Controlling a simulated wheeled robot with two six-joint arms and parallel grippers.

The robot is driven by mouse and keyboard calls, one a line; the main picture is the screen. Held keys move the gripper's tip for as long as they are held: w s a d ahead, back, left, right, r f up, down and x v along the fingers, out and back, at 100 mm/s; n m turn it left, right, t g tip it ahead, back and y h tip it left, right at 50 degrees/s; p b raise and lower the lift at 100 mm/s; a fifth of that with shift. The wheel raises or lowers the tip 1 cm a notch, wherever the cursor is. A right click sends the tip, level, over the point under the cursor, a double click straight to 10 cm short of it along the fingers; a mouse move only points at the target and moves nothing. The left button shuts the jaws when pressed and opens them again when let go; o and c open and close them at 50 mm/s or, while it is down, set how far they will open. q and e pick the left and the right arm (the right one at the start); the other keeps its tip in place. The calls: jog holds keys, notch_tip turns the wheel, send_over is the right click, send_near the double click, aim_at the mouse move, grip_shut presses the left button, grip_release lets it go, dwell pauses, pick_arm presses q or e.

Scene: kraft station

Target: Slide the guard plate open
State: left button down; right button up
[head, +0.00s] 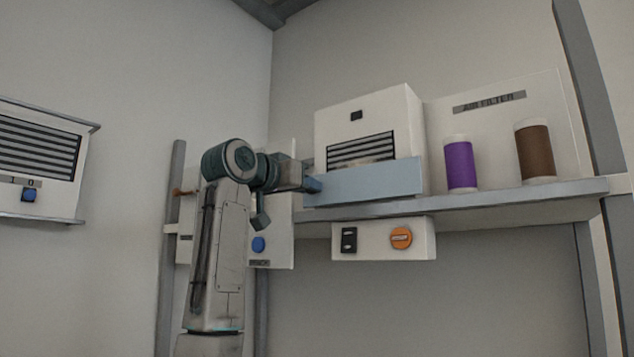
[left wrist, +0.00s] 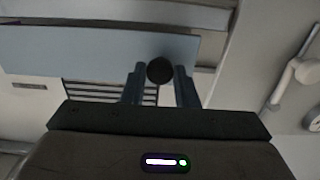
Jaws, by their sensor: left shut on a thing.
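The guard plate (head: 368,182) is a light blue panel across the lower front of the white vent box (head: 375,111) on the shelf. It covers the bottom of the dark slats and leaves the upper slats showing. In the left wrist view the plate (left wrist: 95,50) lies beyond the fingers. My left gripper (head: 313,184) is at the plate's left end. Its fingers (left wrist: 160,84) are on both sides of a dark round knob (left wrist: 160,70) by the plate's end, shut on it. The knob is hidden in the head view. My right gripper is not in view.
A purple canister (head: 459,165) and a brown canister (head: 534,153) stand on the shelf (head: 510,198) to the right. Below hangs a white box (head: 383,240) with a black switch and an orange knob (head: 401,238). A slatted wall unit (head: 38,155) is at the far left.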

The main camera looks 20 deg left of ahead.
pick_arm(q)
jog(key=shift+a, duration=0.15)
jog(key=c, duration=1.4)
grip_release()
jog(key=shift+o, duration=1.3)
jog(key=b+v, duration=0.5)
jog(key=v, duration=0.5)
jog(key=shift+s, duration=0.35)
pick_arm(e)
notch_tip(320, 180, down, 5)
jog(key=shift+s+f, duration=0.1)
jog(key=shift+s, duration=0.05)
pick_arm(q)
jog(key=shift+a, duration=0.1)
